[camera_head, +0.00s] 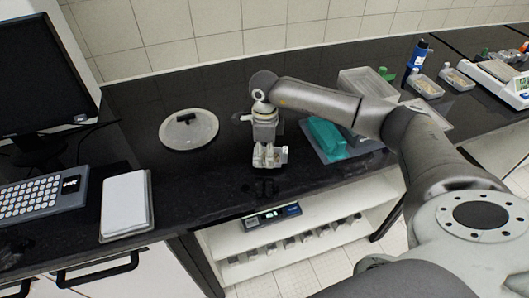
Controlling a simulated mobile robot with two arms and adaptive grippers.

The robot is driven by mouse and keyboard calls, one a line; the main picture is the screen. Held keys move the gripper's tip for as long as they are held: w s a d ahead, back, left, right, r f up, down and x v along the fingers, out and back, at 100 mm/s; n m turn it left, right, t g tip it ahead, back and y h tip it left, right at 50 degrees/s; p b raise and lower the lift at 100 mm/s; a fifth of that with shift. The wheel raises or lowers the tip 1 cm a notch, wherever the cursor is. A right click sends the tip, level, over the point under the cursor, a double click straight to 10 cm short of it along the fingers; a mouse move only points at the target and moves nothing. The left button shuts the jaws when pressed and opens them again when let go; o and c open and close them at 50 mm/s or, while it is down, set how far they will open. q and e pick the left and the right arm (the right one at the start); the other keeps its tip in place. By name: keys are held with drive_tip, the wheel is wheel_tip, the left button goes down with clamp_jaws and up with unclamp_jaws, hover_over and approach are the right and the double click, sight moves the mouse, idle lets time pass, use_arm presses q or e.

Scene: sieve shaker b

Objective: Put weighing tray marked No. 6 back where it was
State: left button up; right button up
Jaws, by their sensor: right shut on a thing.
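My right gripper (267,158) is over the black counter near its front edge, pointing down. It is shut on a small pale piece, which looks like a weighing tray (281,156); the fingers hide much of it and no number is readable. Two similar shallow trays with contents stand at the back right, one nearer (427,87) and one farther (457,79). Their markings are too small to read. My left gripper is not in view.
A round pale plate (189,128) lies left of the gripper. A teal block (326,133) on a tray and a clear bin (366,84) are to the right. A white shelf (318,235) with several small items is below the counter. A blue bottle (419,53) stands farther back.

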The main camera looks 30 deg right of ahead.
drive_tip(key=shift+f, duration=0.85)
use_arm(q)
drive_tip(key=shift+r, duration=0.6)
use_arm(e)
drive_tip(key=shift+a+f, duration=0.1)
drive_tip(key=shift+f, duration=0.15)
drive_tip(key=o, duration=0.8)
drive_tip(key=shift+c, duration=0.2)
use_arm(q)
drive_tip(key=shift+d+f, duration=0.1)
